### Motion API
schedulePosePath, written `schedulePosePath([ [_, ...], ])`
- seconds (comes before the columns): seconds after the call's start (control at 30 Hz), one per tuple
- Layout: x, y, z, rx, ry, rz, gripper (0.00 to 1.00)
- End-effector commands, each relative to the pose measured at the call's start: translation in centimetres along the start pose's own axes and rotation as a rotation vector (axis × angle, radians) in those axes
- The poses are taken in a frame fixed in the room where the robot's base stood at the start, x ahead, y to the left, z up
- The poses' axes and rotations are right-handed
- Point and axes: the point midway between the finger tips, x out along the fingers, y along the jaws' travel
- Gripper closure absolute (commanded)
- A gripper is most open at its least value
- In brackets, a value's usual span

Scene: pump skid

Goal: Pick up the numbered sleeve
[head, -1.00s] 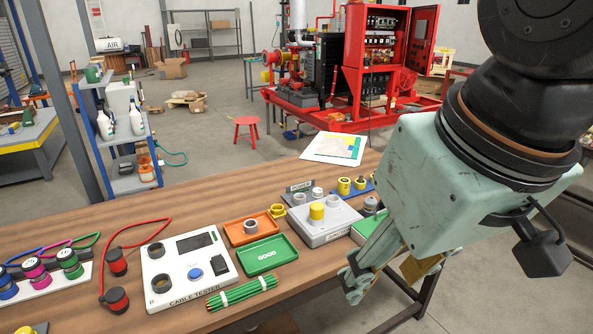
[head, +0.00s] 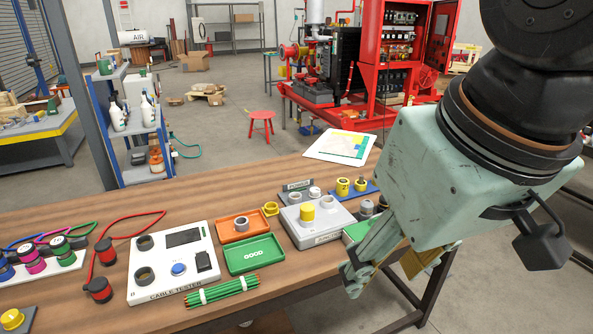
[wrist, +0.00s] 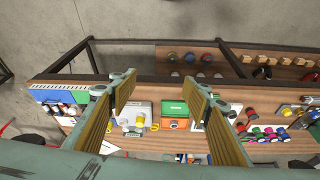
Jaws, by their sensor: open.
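I cannot read a number on any sleeve, so I cannot tell which is the numbered one. Ring-like pieces are a grey ring (head: 241,223) in the orange tray (head: 226,238), a yellow ring (head: 271,209) on the bench, and grey rings on the white box (head: 318,230) around a yellow cylinder (head: 307,212). Yellow pieces with dark marks (head: 343,187) stand on a blue strip at the back. My gripper (head: 380,276) is open and empty, right of these pieces at the bench's front edge. In the wrist view my gripper's fingers (wrist: 159,90) are spread, with the white box (wrist: 130,113) and orange tray (wrist: 174,124) beyond.
A green tray marked GOOD (head: 263,265), a cable tester (head: 200,283) and a green cable bundle (head: 222,291) sit left of my gripper. Papers (head: 340,146) lie at the bench's back edge. Bare bench top (head: 215,194) shows behind the trays.

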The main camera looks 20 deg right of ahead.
Motion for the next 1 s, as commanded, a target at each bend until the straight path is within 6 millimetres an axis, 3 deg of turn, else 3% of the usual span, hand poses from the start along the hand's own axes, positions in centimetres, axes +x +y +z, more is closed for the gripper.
schedulePosePath([
  [0.47, -0.3, 0.2, -1.1, -0.022, -0.004, 0.006, 0.56],
  [0.67, -0.7, 0.8, -3.6, -0.075, -0.017, 0.02, 0.56],
  [1.0, -1.1, 2.2, -10.0, -0.221, -0.052, 0.053, 0.56],
])
